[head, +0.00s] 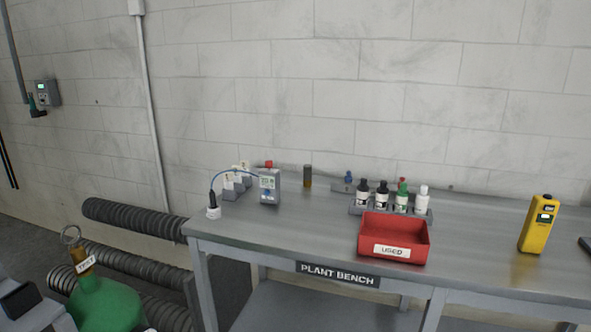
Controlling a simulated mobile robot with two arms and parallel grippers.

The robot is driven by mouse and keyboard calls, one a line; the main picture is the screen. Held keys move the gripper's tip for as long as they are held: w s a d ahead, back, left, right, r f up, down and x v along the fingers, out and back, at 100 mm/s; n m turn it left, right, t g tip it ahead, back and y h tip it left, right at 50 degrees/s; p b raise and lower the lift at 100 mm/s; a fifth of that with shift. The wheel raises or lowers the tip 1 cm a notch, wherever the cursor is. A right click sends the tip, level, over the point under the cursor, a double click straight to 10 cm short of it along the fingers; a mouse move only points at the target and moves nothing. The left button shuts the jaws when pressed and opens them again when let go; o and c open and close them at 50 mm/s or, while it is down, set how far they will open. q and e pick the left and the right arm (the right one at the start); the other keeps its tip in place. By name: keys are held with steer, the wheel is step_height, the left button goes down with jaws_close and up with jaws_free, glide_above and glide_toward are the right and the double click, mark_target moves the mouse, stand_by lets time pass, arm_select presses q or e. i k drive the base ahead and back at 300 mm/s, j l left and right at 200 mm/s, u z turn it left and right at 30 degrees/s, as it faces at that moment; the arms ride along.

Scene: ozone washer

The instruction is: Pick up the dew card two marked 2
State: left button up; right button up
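Several small white cards stand upright in grey holders (231,187) at the back left of the plant bench, behind and left of a grey meter (269,186). They are small and partly overlap, so I cannot read a number on any of them or tell which is marked 2. The meter hides part of the group from the right. No fingertips of either gripper can be made out in the head view.
The plant bench (480,275) also holds a red bin (367,240) marked USED, a rack of bottles (423,213), a yellow handheld meter (538,225), a brown vial (307,176) and a white-based probe (213,212). A green cylinder (105,305) and ribbed hoses (130,218) stand left. The bench's front left is clear.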

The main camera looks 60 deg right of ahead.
mark_target(238, 175)
steer(key=z, duration=1.4)
